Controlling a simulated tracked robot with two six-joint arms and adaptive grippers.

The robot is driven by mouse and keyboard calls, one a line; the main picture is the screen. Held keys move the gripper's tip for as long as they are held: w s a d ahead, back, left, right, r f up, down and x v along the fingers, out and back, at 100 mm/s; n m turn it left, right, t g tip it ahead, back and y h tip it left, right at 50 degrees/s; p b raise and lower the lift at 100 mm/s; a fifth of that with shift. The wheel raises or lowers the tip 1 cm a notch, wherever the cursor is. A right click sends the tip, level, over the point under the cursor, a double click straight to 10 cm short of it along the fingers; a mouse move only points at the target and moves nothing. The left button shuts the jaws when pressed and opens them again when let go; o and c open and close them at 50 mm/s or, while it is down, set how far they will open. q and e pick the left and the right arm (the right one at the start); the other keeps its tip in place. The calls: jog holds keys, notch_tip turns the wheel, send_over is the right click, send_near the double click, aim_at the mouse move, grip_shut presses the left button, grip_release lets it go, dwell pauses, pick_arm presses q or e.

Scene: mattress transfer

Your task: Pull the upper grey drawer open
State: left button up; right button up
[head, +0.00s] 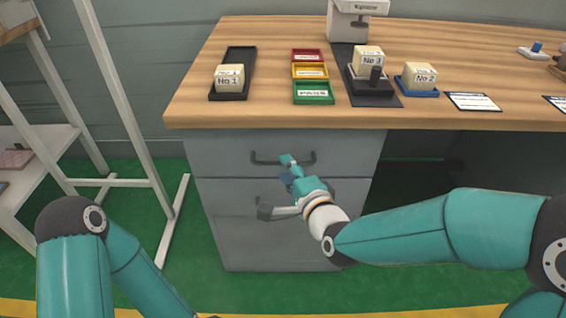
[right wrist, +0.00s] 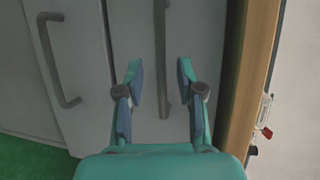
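The upper grey drawer (head: 225,150) sits under the wooden tabletop and looks closed. Its dark bar handle (head: 265,158) runs sideways across its front. My right gripper (head: 288,168) is in front of this handle and hides part of it. In the right wrist view my right gripper (right wrist: 160,78) has its two fingers apart. The upper handle (right wrist: 162,50) shows between and beyond them, with no clear contact. The upper drawer front (right wrist: 205,45) fills the middle of that view. My left arm shows at the lower left, but its gripper is out of the picture.
The lower drawer (head: 240,235) has its own handle (right wrist: 55,60), partly behind my right gripper in the head view. The wooden tabletop (head: 260,120) overhangs the drawers and carries blocks, coloured trays and a device. A white frame (head: 130,100) stands left.

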jog(key=shift+x, duration=1.75)
grip_shut()
